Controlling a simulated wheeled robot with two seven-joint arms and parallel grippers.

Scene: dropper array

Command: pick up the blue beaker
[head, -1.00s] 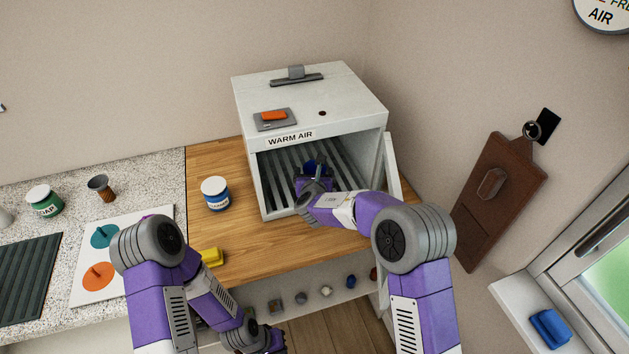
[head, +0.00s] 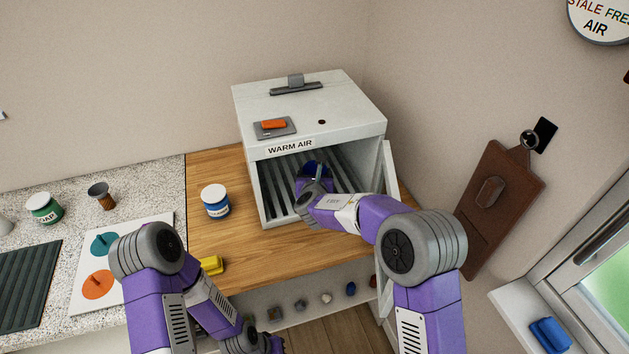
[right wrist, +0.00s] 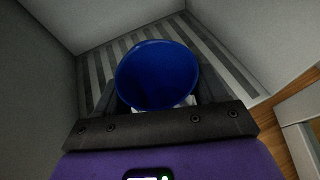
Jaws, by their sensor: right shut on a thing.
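The blue beaker (right wrist: 157,75) fills the middle of the right wrist view, its open mouth toward the camera. In the head view the beaker (head: 313,169) shows only in part, inside the white warm air cabinet (head: 378,132), behind my right gripper. My right gripper (head: 311,186) reaches through the cabinet's open front and is shut on the beaker. In the right wrist view its fingers lie on both sides of the beaker. Whether the beaker touches the slatted floor I cannot tell. My left gripper (head: 270,345) is low at the bottom edge, partly cut off, its fingers unclear.
The cabinet door (head: 389,190) stands open on the right, close to my right arm. A white-lidded blue jar (head: 215,201) stands on the wooden counter (head: 255,245) left of the cabinet. A yellow object (head: 211,265) lies near the counter's front edge.

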